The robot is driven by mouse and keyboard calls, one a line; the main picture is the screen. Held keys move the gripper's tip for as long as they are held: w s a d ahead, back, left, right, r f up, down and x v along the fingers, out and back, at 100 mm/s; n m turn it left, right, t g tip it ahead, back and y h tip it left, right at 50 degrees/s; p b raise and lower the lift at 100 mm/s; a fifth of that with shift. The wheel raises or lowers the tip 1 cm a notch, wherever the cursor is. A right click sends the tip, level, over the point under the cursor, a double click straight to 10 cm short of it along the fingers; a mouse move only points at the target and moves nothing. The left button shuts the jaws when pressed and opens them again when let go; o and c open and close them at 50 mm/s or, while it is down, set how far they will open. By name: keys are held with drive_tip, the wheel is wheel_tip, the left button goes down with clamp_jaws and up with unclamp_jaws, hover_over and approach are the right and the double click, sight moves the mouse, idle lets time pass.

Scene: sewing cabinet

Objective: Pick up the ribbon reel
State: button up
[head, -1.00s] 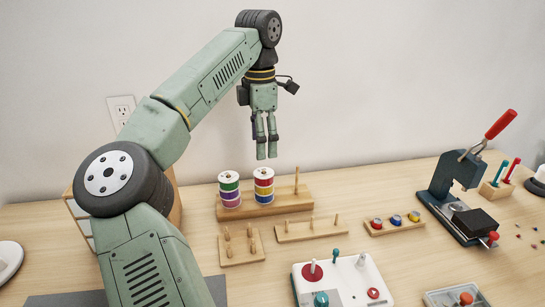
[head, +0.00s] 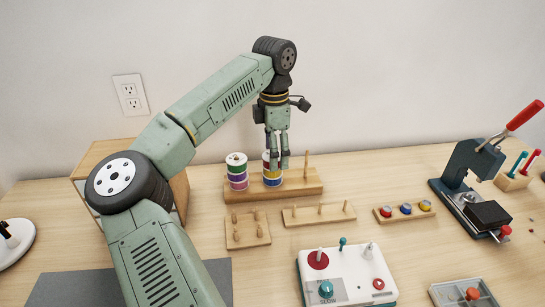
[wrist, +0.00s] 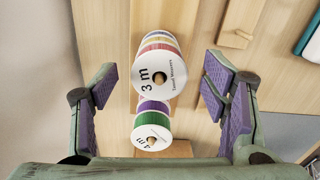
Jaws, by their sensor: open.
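Two stacks of ribbon reels stand on pegs on a wooden stand (head: 310,188). The left stack (head: 237,172) has a white-faced top reel with green ribbon and purple below; it is the "4 m" reel (wrist: 150,134) in the wrist view. The right stack (head: 267,180) has red and yellow ribbon; its top reel, marked "3 m" (wrist: 148,88), shows between my fingers in the wrist view. My gripper (head: 279,164) is open and empty, pointing down at the right stack. Its fingertips overlap that stack in the head view; I see no contact.
A bare peg (head: 306,166) stands on the stand's right. Low peg boards (head: 248,240) and (head: 300,218) lie in front. A board of coloured buttons (head: 385,219), a white device (head: 345,290) and a red-handled press (head: 478,180) are to the right.

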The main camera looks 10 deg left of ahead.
drive_tip(key=shift+f, duration=0.5)
drive_tip(key=c, duration=1.1)
